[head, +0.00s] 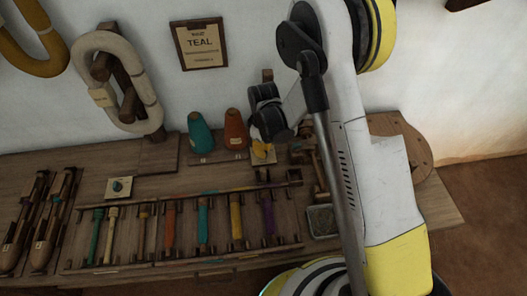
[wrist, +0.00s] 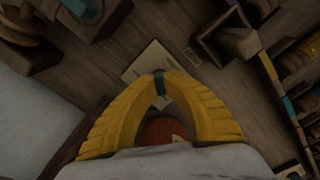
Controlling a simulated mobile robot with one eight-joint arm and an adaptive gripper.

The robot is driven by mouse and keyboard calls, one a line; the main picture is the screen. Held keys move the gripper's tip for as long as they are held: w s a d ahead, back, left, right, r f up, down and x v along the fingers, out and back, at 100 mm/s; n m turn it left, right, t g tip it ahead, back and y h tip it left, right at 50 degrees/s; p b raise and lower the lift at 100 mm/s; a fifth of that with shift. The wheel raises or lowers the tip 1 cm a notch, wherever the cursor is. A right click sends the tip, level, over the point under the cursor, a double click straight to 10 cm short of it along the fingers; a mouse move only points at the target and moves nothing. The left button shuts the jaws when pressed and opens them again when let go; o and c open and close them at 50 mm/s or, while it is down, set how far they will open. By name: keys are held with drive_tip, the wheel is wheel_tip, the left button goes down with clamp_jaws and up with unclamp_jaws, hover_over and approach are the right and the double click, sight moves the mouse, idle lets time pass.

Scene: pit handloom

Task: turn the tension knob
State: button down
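A small dark blue-teal knob (head: 121,184) sits on a square pale plate (head: 112,194) at the left of the bench, and I take it for the tension knob. My gripper (head: 262,151) is well to its right, beside the orange cone (head: 235,130) and over another pale plate (head: 270,159). In the wrist view, the yellow fingers of my gripper (wrist: 160,80) meet at the tips. A narrow dark teal strip shows between the tips; I cannot tell whether it is part of the fingers. The pale plate (wrist: 146,58) lies just beyond them.
A teal cone (head: 200,131) stands left of the orange cone. A rack (head: 180,265) with several coloured sticks fills the front of the bench. Wooden shuttles (head: 45,220) lie at left. Yarn hanks (head: 84,50) and a TEAL sign (head: 198,43) hang on the wall.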

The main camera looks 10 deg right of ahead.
drive_tip(key=shift+n, duration=0.5)
drive_tip(key=c, duration=1.5)
unclamp_jaws()
wheel_tip(320, 180, up, 12)
